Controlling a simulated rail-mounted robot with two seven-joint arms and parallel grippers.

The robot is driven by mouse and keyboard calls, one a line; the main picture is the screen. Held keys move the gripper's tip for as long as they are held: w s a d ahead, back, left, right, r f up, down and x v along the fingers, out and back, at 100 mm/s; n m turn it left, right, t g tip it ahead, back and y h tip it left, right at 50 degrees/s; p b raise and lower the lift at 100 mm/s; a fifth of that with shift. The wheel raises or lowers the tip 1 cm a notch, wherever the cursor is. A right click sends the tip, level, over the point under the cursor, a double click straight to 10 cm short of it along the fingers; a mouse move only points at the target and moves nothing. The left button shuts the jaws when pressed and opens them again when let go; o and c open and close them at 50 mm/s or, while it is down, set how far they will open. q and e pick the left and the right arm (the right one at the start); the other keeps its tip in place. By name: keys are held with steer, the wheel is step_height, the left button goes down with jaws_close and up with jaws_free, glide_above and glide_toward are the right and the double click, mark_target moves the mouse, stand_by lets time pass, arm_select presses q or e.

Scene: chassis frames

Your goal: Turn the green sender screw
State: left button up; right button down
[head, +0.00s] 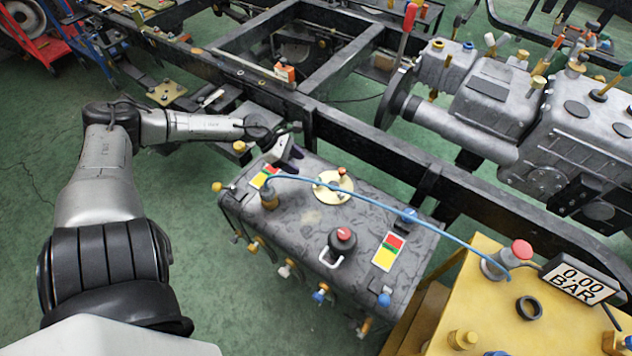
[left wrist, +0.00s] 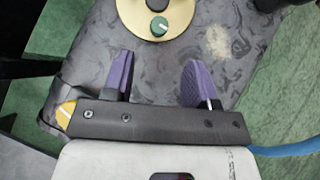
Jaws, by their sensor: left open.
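The green sender screw (left wrist: 158,27) is a small round green head with a light slot mark. It sits on a round brass-coloured plate (left wrist: 181,12) on top of the dark grey tank; the plate also shows in the head view (head: 325,190). My left gripper (left wrist: 158,78) is open and empty, its two purple fingers apart over the tank top. The screw lies beyond the fingertips, roughly in line with the gap between them. In the head view my left gripper (head: 287,158) is over the tank's far left corner. My right gripper is not in view.
The tank (head: 300,222) carries a red-topped cap (head: 343,240) and coloured labels. A blue hose (head: 430,233) arches over it to a yellow unit (head: 480,270) with a gauge reading 0.00 BAR. The black chassis rail (head: 370,150) runs behind the tank.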

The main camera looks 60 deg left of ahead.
mark_target(318, 179)
arm_select(q)
steer(key=b+x, duration=0.3)
steer(key=x, duration=0.4)
steer(key=shift+b, duration=0.4)
steer(key=shift+b+x, duration=0.45)
steer(key=shift+x, duration=0.65)
steer(key=c, duration=0.9)
steer(key=shift+r, duration=0.1)
steer(key=shift+c, duration=0.2)
